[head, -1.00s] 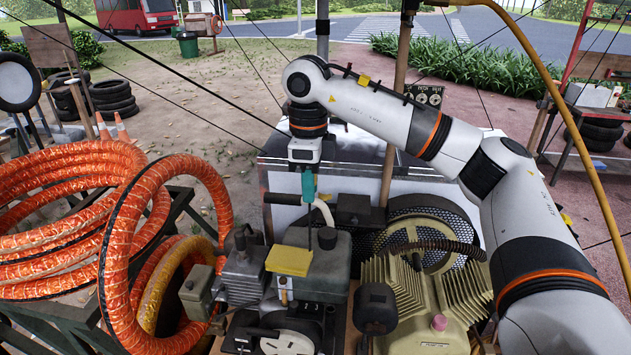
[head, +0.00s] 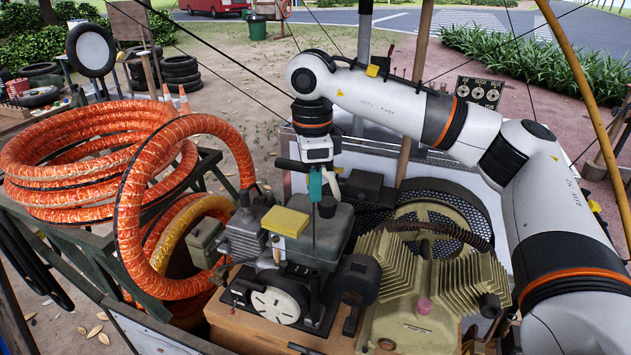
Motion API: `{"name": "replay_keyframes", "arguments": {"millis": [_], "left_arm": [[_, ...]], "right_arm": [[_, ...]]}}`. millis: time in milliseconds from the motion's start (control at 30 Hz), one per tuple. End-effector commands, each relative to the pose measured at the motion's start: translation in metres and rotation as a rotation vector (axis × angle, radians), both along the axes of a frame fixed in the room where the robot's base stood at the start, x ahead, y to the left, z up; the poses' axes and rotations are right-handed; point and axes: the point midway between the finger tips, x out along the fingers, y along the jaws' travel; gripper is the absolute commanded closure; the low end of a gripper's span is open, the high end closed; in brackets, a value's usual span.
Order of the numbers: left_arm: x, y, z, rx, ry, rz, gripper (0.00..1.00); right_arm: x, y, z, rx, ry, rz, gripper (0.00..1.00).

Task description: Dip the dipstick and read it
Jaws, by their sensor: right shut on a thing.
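My right gripper (head: 315,178) hangs down over the engine on the cart, below the white wrist. It is shut on the dipstick (head: 314,228), whose thin dark rod points straight down from the teal part at the jaws. The rod runs in front of or into the grey engine block (head: 334,232); I cannot tell whether its lower end is in an opening. A dark round cap or knob (head: 327,207) shows just right of the rod. A yellow block (head: 285,221) lies on the engine to the left of the rod. My left gripper is not in view.
Orange hose coils (head: 80,175) lie on a stand at left, with a loop close to the engine. The beige finned compressor (head: 420,285) with a pink knob (head: 423,304) stands right of the engine. A wooden post (head: 415,115) rises behind.

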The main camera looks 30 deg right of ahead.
Motion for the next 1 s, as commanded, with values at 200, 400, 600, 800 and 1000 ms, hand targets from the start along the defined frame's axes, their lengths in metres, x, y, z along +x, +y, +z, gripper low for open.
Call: {"name": "replay_keyframes", "arguments": {"millis": [200,400,600,800,1000], "left_arm": [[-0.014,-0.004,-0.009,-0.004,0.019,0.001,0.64],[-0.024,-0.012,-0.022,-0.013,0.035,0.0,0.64],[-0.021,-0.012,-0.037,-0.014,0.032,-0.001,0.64],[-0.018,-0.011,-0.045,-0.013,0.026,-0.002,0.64],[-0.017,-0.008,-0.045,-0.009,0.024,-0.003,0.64]], "right_arm": [[0.0,0.0,-0.009,0.0,0.0,-0.001,1.0],[0.0,0.0,-0.026,0.0,0.0,-0.002,1.0],[0.0,0.0,-0.046,-0.001,0.001,-0.002,1.0],[0.0,0.0,-0.057,0.0,0.0,-0.002,1.0],[0.0,0.0,-0.058,0.0,0.0,-0.002,1.0]]}}
